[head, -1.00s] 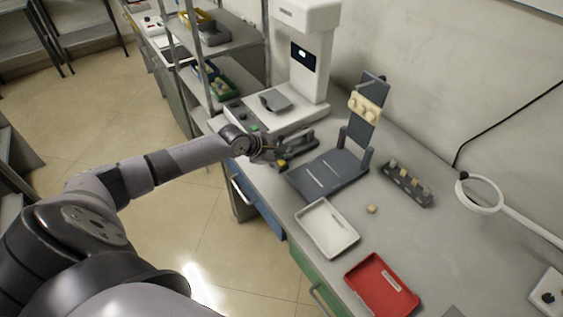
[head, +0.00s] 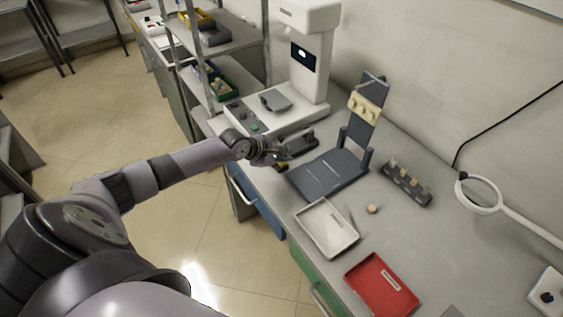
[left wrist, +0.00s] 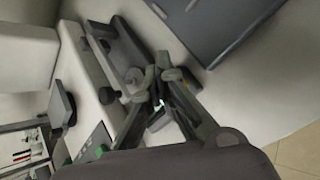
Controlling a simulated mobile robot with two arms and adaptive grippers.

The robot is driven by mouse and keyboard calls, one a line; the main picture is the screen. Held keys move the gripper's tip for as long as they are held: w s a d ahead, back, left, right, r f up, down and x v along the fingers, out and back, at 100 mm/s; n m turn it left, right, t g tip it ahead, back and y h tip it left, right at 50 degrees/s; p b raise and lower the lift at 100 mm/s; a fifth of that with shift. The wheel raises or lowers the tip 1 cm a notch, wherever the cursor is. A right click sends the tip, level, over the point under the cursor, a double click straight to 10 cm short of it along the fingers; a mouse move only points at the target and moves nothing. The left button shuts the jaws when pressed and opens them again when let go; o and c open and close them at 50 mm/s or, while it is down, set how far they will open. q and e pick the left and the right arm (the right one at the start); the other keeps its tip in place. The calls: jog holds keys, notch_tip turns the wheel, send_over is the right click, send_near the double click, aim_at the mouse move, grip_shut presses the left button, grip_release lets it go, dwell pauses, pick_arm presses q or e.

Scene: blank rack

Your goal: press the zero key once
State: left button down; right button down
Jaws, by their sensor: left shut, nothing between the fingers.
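The white instrument (head: 312,75) with a small dark display stands at the back of the bench. Its base has a key panel (head: 243,114) with dark and green keys; no label is readable, so I cannot tell which is the zero key. My left gripper (head: 278,153) is beside the base's front right corner, by a dark grey fixture. In the left wrist view its shut, empty fingers (left wrist: 160,84) are near that fixture (left wrist: 115,62), with a green spot showing behind them. The panel (left wrist: 96,146) is partly hidden by my wrist. My right gripper is out of view.
A dark hinged stand (head: 330,170) is just right of the gripper. A white tray (head: 309,212), a red tray (head: 358,277), a block rack (head: 406,184) and a ring lamp (head: 480,209) are farther right. Shelves with bins (head: 224,84) stand left.

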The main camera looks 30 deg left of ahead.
aim_at(283, 164)
pick_arm(q)
jog(key=shift+f, duration=0.35)
dwell(0.5)
jog(key=shift+s+r+p, duration=0.1)
jog(key=shift+r+p, duration=0.8)
jog(key=shift+p, duration=0.25)
jog(key=shift+r, duration=0.1)
notch_tip(283, 164, up, 5)
jog(key=p, duration=0.6)
